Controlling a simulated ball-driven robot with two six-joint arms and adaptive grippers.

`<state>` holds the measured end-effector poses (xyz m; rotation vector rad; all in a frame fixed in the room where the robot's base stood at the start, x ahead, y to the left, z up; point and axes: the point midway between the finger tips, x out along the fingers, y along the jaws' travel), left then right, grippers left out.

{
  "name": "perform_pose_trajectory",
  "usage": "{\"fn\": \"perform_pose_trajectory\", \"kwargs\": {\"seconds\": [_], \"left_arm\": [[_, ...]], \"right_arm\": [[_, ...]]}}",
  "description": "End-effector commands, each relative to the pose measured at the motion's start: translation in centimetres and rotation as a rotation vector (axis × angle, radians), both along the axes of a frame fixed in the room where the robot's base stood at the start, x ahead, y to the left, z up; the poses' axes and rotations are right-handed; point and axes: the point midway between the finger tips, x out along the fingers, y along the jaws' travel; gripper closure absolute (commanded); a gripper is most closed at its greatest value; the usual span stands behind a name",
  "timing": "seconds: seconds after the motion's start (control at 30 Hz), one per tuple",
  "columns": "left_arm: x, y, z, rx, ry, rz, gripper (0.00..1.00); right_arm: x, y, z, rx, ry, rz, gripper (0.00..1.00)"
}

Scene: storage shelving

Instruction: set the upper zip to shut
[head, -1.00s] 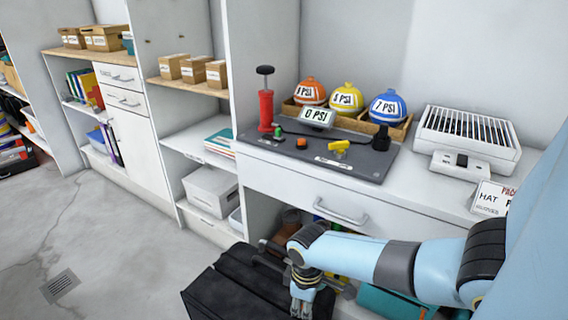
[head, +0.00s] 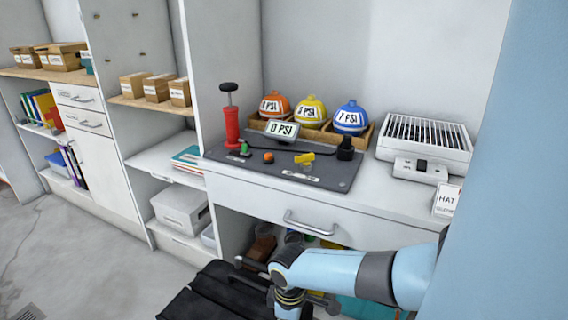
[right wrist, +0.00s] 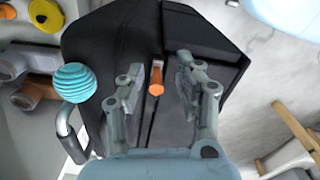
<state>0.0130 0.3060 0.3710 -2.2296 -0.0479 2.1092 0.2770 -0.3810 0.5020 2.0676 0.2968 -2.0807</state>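A black bag (head: 215,292) stands at the bottom of the head view, partly cut off by the frame edge. It also fills the middle of the right wrist view (right wrist: 95,40). An orange zip pull (right wrist: 156,88) lies on the bag along a dark seam. Whether this is the upper zip I cannot tell. My right gripper (right wrist: 158,68) is open, with one finger on each side of the orange pull. Touch is not visible. In the head view my right gripper is mostly cut off at the bottom. My left gripper is not in view.
A white counter (head: 395,205) with a drawer stands behind the bag. It carries a grey board (head: 225,158), a red pump (head: 232,125), several labelled balls and a slatted white box (head: 428,138). A teal ball (right wrist: 72,83) and metal handle sit left of the bag. Floor lies left.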

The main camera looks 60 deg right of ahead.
Motion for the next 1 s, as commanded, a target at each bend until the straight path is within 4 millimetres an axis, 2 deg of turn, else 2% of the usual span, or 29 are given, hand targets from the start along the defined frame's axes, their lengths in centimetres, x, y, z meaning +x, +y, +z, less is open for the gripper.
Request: {"fn": "perform_pose_trajectory", "kwargs": {"seconds": [0.2,0.33,0.8,1.0], "left_arm": [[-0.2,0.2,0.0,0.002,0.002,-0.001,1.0],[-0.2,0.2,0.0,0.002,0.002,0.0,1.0],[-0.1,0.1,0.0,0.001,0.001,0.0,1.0],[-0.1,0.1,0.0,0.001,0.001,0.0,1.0]], "right_arm": [[0.2,-0.2,0.2,-0.003,-0.005,0.001,0.66],[0.3,-0.2,1.3,-0.004,-0.007,0.001,0.66],[0.2,-0.2,10.5,-0.005,-0.006,0.002,0.66],[0.1,0.0,12.0,-0.001,-0.002,0.001,0.66]]}}
